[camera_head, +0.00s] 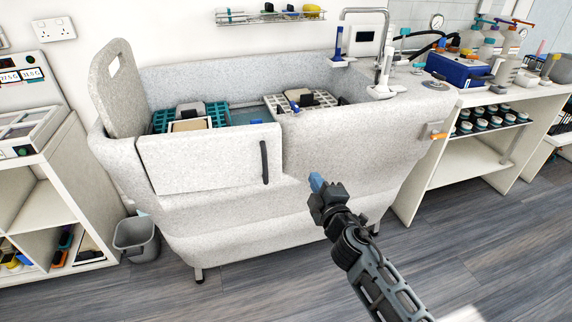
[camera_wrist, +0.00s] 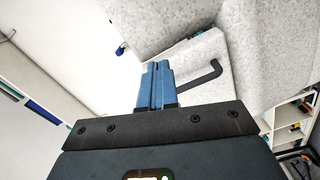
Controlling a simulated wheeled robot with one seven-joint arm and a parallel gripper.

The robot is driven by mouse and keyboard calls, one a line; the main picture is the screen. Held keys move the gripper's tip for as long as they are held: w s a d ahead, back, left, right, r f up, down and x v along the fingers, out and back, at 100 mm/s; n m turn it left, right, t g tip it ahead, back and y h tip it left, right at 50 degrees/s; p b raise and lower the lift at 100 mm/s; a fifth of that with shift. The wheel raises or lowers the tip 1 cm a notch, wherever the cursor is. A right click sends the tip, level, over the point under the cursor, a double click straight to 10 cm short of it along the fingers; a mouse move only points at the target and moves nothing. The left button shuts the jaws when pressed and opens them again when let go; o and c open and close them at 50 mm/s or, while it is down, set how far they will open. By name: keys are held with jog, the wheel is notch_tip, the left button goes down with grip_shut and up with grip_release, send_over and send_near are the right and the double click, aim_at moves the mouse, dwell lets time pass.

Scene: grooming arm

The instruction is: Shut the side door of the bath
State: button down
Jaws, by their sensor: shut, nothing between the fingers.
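The bath (camera_head: 355,150) is a white speckled tub against the back wall. Its side door (camera_head: 205,160) is a pale panel in the front left, with a black vertical handle (camera_head: 265,162) near its right edge. That edge appears to stand a little out from the bath front; I cannot tell the exact gap. My gripper (camera_head: 316,182) is shut and empty, in front of the bath, right of the handle and apart from it. In the wrist view the blue fingertips (camera_wrist: 157,68) are together, and the black handle (camera_wrist: 208,77) shows just right of them.
A teal rack (camera_head: 220,112) and a pale rack (camera_head: 315,98) sit inside the bath. A grey bin (camera_head: 137,237) stands at its left foot. Shelves flank both sides, with a bottle-topped counter (camera_head: 520,92) at right. The floor (camera_head: 270,280) in front is clear.

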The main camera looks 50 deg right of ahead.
jog(key=w+a+f+m+h, duration=0.1)
jog(key=w+a+m, duration=0.35)
jog(key=m, duration=0.75)
jog(key=m+p, duration=0.3)
send_near(275, 155)
jog(key=x, duration=0.6)
jog(key=shift+w+d+r, duration=0.1)
jog(key=shift+w+d, duration=0.05)
jog(key=shift+w, duration=0.2)
jog(key=shift+w+d, duration=0.1)
